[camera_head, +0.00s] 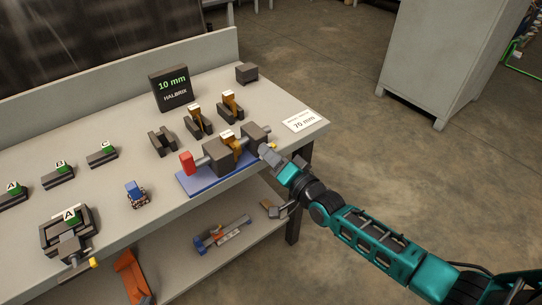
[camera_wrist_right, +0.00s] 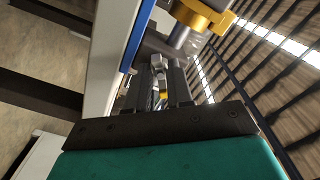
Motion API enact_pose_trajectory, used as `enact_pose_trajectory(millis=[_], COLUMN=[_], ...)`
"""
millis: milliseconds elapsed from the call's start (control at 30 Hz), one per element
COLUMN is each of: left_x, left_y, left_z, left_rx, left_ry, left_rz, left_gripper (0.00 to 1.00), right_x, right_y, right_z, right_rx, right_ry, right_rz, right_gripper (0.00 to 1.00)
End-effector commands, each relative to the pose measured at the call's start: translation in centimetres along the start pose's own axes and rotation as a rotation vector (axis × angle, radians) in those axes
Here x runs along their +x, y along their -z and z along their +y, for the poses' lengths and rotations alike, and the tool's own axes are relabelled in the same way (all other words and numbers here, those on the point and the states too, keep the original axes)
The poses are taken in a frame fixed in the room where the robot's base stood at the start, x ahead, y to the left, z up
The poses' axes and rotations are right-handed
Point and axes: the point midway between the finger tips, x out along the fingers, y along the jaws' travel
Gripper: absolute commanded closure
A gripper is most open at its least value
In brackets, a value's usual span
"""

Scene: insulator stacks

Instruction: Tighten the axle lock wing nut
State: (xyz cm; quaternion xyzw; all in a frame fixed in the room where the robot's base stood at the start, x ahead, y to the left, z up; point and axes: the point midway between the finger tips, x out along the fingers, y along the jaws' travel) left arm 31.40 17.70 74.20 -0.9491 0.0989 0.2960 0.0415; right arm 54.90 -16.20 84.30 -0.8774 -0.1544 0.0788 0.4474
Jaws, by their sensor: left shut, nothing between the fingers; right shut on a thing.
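A fixture on a blue base plate (camera_head: 190,187) stands near the table's front right edge. It has two grey blocks (camera_head: 216,157), an axle line, a brass-coloured part (camera_head: 232,143) and a red end piece (camera_head: 187,163). My right gripper (camera_head: 270,155) is at its right end, shut on a small part, apparently the axle lock wing nut, mostly hidden by the fingers. Grey metal (camera_wrist_right: 158,63) shows just beyond. My left gripper is not in view.
Behind the fixture are dark holders with brass-coloured parts (camera_head: 230,104), a "10 mm" sign (camera_head: 171,86) and a "70 mm" card (camera_head: 300,121). Lettered blocks and a vise-like device (camera_head: 68,232) are at left. A lower shelf (camera_head: 190,266) holds tools. A cabinet (camera_head: 448,60) stands behind.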

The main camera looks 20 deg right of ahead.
Motion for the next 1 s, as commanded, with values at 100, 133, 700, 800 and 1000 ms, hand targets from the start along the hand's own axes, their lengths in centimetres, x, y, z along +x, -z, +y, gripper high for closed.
enact_pose_trajectory(millis=[100, 133, 700, 800, 1000], left_x=[0.21, 0.26, 0.68, 0.68, 0.69], left_y=[-0.41, -0.49, -1.08, -1.07, -1.05], left_z=[0.02, 0.03, 0.04, 0.03, 0.03], left_rx=[0.000, 0.000, 0.000, 0.000, 0.000], left_ry=[0.000, 0.000, 0.000, 0.000, 0.000], left_rz=[-0.001, -0.002, -0.001, -0.001, -0.001], left_gripper=[1.00, 1.00, 1.00, 1.00, 1.00], right_x=[-0.01, -0.01, -0.01, -0.01, 0.00], right_y=[-0.05, -0.06, 0.02, 0.03, 0.04], right_z=[0.07, 0.07, -0.11, -0.10, -0.10], right_rx=[0.110, 0.139, 0.412, 0.410, 0.409], right_ry=[0.001, 0.001, 0.000, 0.000, 0.000], right_rz=[0.000, 0.000, 0.000, 0.000, 0.000], right_gripper=[1.00, 1.00, 1.00, 1.00, 1.00])
